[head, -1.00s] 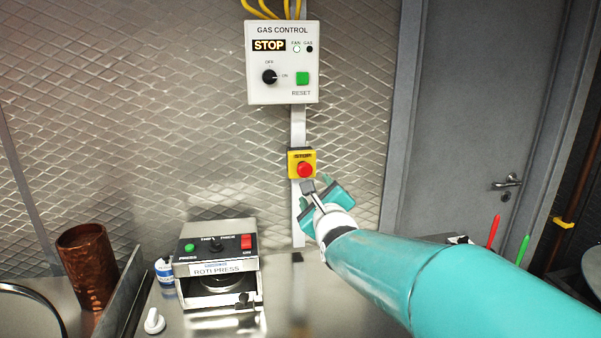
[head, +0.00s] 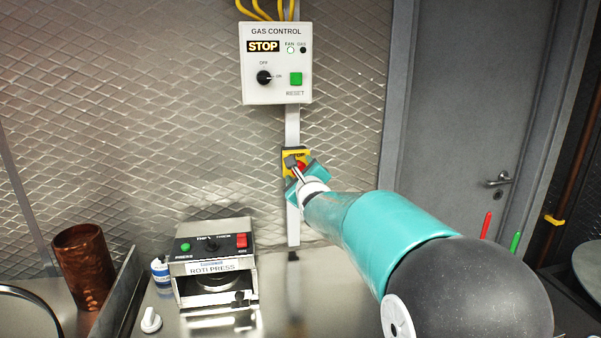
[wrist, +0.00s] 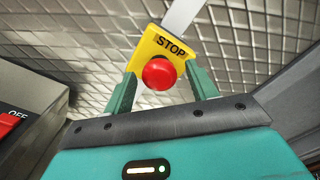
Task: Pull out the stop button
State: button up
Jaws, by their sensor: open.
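The stop button is a red mushroom knob on a yellow box (head: 288,156) fixed to the wall strip below the gas control panel. In the head view my gripper partly covers the button and its box. In the wrist view the red stop button (wrist: 159,74) shows in full, with STOP lettered on the yellow plate above it. My gripper (wrist: 162,88) is open. One teal finger is on each side of the button, with visible space between the fingers and the red knob. Whether the fingertips are level with the knob in depth is hard to tell.
The gas control panel (head: 276,88) hangs above, with a lit STOP sign, a black knob and a green reset button. The roti press (head: 212,267) stands on the counter below left. A copper cup (head: 84,268) is farther left. A grey door (head: 455,130) is at right.

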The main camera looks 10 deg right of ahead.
grip_shut()
jog(key=shift+s, duration=0.5)
jog(key=shift+s+f, duration=0.1)
jog(key=shift+f, duration=0.05)
jog(key=shift+c, duration=2)
grip_release()
jog(key=o, duration=0.4)
jog(key=shift+s+r, duration=0.2)
jog(key=shift+s, duration=0.15)
jog(key=s, duration=1.3)
jog(key=shift+f, duration=0.2)
jog(key=shift+s, duration=0.1)
